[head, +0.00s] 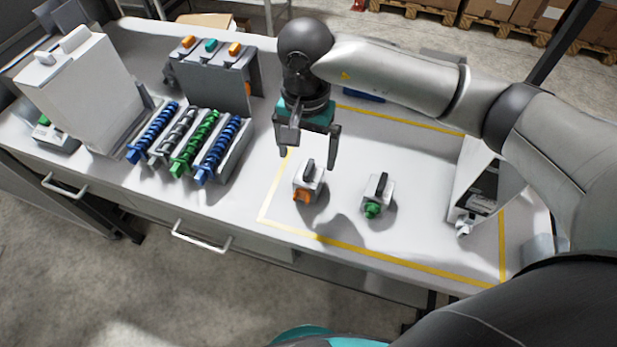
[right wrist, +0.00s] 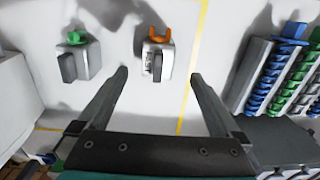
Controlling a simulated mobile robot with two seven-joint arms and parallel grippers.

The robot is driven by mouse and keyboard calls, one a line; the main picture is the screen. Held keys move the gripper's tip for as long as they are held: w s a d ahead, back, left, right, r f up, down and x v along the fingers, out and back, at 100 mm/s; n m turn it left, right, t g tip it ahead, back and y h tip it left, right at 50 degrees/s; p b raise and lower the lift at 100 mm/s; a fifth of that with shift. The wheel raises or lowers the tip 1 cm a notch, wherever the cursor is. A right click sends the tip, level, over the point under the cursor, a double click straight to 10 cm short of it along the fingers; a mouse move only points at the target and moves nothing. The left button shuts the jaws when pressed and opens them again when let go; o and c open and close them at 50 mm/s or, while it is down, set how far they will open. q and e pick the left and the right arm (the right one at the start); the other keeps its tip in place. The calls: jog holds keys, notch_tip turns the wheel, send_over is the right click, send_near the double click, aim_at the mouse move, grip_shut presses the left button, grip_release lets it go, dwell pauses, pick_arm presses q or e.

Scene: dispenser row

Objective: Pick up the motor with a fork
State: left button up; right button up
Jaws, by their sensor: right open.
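The motor with an orange fork-shaped end (head: 306,184) stands on the white table inside the yellow outline. In the right wrist view this motor (right wrist: 154,63) shows its two-pronged orange fork at the top and a dark tab. A second motor with a green end (head: 376,194) stands to its right; it also shows in the right wrist view (right wrist: 86,62). My right gripper (head: 308,157) is open and empty, pointing down above and behind the orange-ended motor, apart from it. In the right wrist view the fingers (right wrist: 159,76) spread wide, with the motor beyond them. My left gripper is not in view.
A dispenser row (head: 190,143) with blue, grey and green spirals stands left of the outline. A grey panel with orange and green pieces (head: 215,75) stands behind it. A white box-like machine (head: 80,90) is far left, and a white open housing (head: 473,178) is at right.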

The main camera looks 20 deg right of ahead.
aim_at(309, 175)
jog(key=shift+d+f, duration=0.15)
jog(key=shift+f, duration=3.8)
grip_shut()
